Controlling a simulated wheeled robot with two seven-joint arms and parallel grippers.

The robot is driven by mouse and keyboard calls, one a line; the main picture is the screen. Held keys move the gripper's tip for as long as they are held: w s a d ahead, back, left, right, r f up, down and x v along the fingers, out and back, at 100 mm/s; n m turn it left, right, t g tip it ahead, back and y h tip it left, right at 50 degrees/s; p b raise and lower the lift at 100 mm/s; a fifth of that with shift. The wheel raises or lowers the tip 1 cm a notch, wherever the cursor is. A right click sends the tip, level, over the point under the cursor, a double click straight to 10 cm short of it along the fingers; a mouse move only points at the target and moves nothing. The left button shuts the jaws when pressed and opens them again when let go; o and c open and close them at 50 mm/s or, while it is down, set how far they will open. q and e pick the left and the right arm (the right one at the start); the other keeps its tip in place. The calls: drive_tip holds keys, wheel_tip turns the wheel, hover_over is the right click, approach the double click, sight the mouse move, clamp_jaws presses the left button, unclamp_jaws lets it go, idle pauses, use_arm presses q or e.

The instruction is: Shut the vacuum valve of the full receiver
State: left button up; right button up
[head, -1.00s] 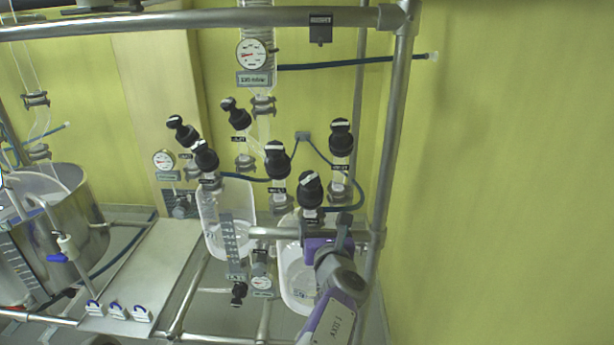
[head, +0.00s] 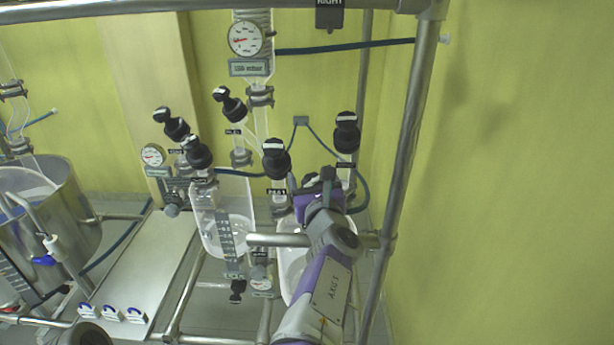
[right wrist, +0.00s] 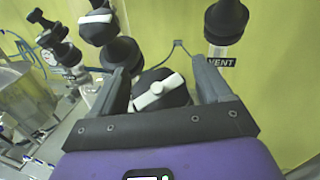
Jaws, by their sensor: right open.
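Several black valve knobs with white bars stand above two clear receivers, the left one (head: 205,232) and the right one (head: 284,262). I cannot tell which is full. My right gripper (head: 318,178) is open over the front knob of the right group and mostly hides it in the head view. In the right wrist view this black knob (right wrist: 176,97) sits between the open fingers (right wrist: 162,88), its white bar slanting up to the right. I see no grip on it, and its label is hidden. My left gripper is not in view.
A knob labelled VENT (right wrist: 226,20) stands just right of the fingers, and another black knob (head: 276,160) stands close on the left. A steel post (head: 403,145) rises right of my arm, and a rail (head: 270,240) crosses below. A steel pot (head: 55,225) is at left.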

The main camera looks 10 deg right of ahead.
drive_tip(key=shift+w, duration=0.1)
drive_tip(key=c, duration=1)
drive_tip(key=shift+o, duration=0.2)
drive_tip(key=shift+d+m+h, duration=0.1)
drive_tip(key=shift+m+h, duration=0.4)
